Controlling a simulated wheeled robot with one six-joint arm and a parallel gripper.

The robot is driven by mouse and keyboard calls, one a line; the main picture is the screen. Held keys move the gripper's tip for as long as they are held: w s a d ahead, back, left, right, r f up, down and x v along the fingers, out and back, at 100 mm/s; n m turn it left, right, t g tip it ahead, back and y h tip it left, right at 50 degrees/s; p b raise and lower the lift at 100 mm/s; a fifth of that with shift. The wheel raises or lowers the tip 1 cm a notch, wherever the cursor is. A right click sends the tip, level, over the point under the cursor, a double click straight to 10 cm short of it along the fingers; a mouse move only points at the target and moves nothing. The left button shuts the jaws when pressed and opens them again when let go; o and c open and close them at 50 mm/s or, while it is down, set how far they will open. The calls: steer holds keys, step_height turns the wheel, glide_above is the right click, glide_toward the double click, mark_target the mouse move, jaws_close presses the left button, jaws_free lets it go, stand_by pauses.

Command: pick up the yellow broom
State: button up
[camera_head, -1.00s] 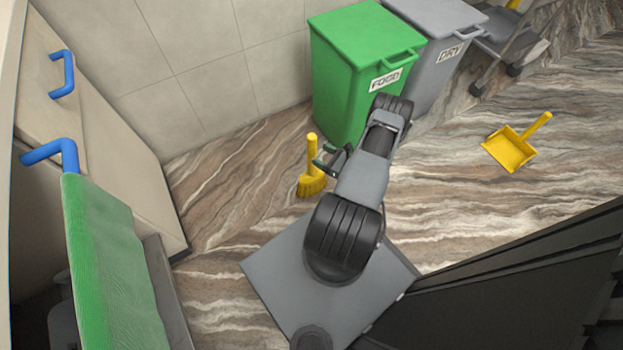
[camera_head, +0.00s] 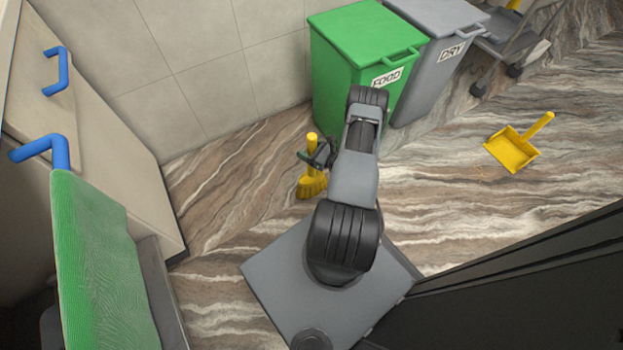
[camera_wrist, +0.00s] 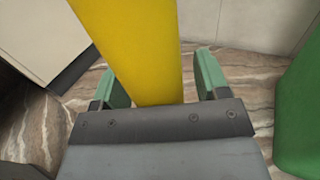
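The yellow broom (camera_head: 312,183) stands upright on the marbled floor in the head view, handle up and bristles down, left of the green bin. My gripper (camera_head: 316,158) is at the broom's handle, partly hidden by my own arm. In the wrist view the yellow handle (camera_wrist: 140,55) rises large between the two green fingers of my gripper (camera_wrist: 158,82). The fingers are open, with a gap to the right of the handle; the left finger is close to it, and I cannot tell if they touch.
The green FOOD bin (camera_head: 340,75) and the grey DRY bin (camera_head: 432,75) stand at the back wall. A yellow dustpan (camera_head: 512,150) lies on the floor at right. A cabinet (camera_head: 110,120) with blue handles and a green towel (camera_head: 105,270) are at left. Floor around the broom is clear.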

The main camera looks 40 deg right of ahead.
steer(key=c, duration=0.9)
steer(key=shift+c, duration=0.2)
steer(key=shift+r, duration=0.15)
